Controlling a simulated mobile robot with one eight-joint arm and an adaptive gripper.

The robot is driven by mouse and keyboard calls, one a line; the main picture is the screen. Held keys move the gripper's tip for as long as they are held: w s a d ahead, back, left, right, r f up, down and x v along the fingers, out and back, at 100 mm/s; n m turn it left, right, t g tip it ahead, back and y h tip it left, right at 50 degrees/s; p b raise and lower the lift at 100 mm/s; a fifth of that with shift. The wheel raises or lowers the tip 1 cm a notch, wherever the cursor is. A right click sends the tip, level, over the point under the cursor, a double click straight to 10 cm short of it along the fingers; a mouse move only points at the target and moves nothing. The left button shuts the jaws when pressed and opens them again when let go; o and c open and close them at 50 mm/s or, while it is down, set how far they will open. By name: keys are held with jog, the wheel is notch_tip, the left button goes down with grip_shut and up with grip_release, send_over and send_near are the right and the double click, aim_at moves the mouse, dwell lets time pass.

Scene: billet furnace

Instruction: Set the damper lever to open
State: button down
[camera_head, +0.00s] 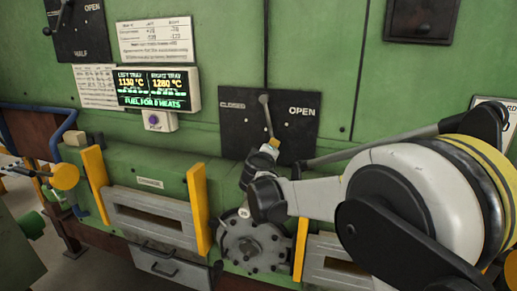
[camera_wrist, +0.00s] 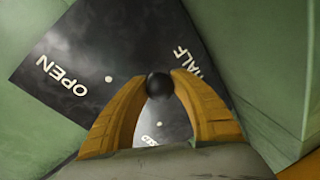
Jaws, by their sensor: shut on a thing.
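The damper plate (camera_head: 235,135) is a dark square on the green furnace wall, with CLOSED at its upper left and OPEN at its upper right. The grey damper lever (camera_head: 266,112) runs down from a round hub on the plate, leaning slightly right. My gripper (camera_head: 272,146) is at the lever's lower end and covers part of the plate. In the wrist view, the lever's black ball knob (camera_wrist: 159,85) sits between the orange fingertips, close to the word HALF. My gripper is shut on the knob. OPEN stands to the left on the plate (camera_wrist: 85,45), apart from the knob.
A second dark plate (camera_head: 92,35) with OPEN and HALF is at the upper left. A lit display (camera_head: 158,88) hangs below a paper notice. Yellow-framed tray fronts (camera_head: 155,215) and a round grey flange (camera_head: 250,245) lie below.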

jog(key=shift+s+d+r+n+g+h+p, duration=0.2)
jog(key=shift+s+d+r+n+p, duration=0.15)
jog(key=shift+d+r+n, duration=0.55)
jog(key=shift+s+d+r+n+g+h+p, duration=0.1)
jog(key=shift+s+d+r+n+h+p, duration=0.3)
jog(key=shift+d, duration=0.85)
jog(key=shift+s+d+r+n+g+p, duration=0.1)
jog(key=shift+s+d+r+n, duration=0.3)
jog(key=shift+d+n, duration=0.6)
jog(key=shift+d, duration=0.1)
jog(key=c, duration=1.2)
grip_release()
jog(key=shift+c, duration=0.2)
jog(key=shift+o, duration=1.2)
jog(key=shift+s+d+r, duration=0.1)
jog(key=shift+s+r, duration=0.05)
